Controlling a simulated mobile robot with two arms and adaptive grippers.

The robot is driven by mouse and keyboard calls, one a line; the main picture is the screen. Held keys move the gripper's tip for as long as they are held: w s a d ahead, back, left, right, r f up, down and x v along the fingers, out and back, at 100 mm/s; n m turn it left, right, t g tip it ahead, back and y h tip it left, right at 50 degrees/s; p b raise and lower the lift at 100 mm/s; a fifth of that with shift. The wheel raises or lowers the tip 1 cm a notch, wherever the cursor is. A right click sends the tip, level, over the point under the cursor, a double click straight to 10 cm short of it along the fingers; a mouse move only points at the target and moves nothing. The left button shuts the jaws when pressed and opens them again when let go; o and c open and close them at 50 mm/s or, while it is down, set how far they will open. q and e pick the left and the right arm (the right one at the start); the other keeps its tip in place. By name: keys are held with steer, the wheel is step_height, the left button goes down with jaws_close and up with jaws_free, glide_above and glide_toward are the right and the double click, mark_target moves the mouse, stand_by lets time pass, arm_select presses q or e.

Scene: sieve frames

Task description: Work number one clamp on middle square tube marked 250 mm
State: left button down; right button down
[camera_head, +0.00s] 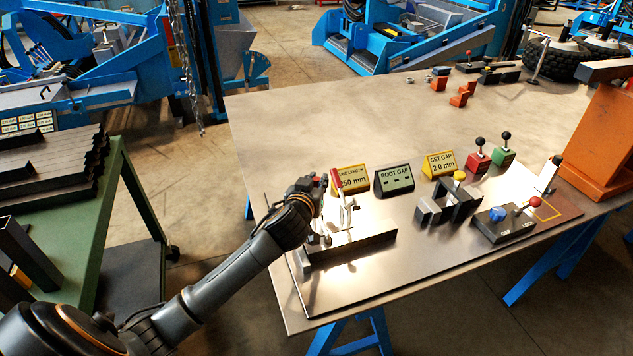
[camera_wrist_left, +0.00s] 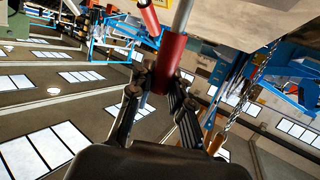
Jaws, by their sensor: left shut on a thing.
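My left gripper (camera_head: 318,192) is shut on the red handle (camera_wrist_left: 172,62) of a toggle clamp, with a finger on each side of the grip in the left wrist view. The clamp's silver metal body (camera_head: 347,214) stands at the left part of the steel plate; its red handle also shows upright in the head view (camera_head: 336,181). A dark square tube (camera_head: 352,249) lies at the clamp's foot. Behind the clamp is a yellow sign (camera_head: 356,180) reading "50 mm", its left part hidden by the handle. My right gripper is in neither view.
A green "ROOT GAP" sign (camera_head: 394,181) and a yellow "SET GAP 2.0 mm" sign (camera_head: 440,164) stand to the right. The table's back left is clear.

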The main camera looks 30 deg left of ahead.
arm_select(q)
steer(key=shift+f, duration=0.15)
steer(key=c, duration=1.2)
jaws_free()
steer(key=shift+s, duration=0.1)
steer(key=v, duration=1.2)
steer(key=shift+d, duration=0.1)
